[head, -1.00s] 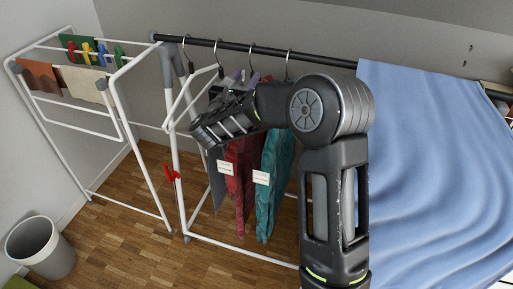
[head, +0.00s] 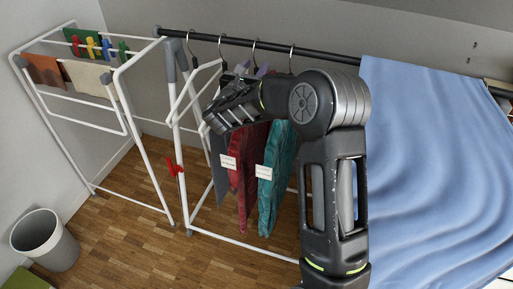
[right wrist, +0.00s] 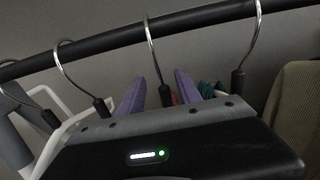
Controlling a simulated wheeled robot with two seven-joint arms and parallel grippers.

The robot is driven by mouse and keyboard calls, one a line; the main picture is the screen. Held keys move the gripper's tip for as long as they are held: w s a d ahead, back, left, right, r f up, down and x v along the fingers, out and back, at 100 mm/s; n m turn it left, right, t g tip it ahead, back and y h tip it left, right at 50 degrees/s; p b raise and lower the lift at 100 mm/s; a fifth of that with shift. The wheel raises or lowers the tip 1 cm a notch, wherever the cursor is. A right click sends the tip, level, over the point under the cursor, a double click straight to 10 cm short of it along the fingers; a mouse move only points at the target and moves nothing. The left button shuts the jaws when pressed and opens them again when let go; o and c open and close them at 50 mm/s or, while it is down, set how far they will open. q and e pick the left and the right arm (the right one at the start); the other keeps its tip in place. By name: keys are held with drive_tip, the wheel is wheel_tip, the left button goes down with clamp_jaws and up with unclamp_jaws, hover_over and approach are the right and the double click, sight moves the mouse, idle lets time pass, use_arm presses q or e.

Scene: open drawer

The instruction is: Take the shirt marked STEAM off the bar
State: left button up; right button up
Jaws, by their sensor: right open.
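A black bar (head: 265,46) carries several hangers. A dark grey garment (head: 218,170), a red shirt (head: 245,180) and a teal shirt (head: 278,175) hang side by side. White tags show on the red and teal ones; their writing is too small to read, so I cannot tell which is STEAM. My right gripper (head: 251,70) is open below the bar, its arm hiding the garments' tops. In the right wrist view its two purple fingertips (right wrist: 160,94) stand on either side of one hanger's neck (right wrist: 165,96), apart from it. My left gripper is not in view.
A white drying rack (head: 153,165) stands at the left with cloths (head: 85,78) and coloured pegs (head: 91,46). A blue sheet (head: 430,170) hangs at the right. A grey bin (head: 45,240) stands on the wooden floor.

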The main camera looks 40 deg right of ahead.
drive_tip(key=x, duration=0.3)
drive_tip(key=shift+w+d+f, duration=0.15)
drive_tip(key=shift+d, duration=0.25)
drive_tip(key=shift+c, duration=0.3)
clamp_jaws()
idle(1.1)
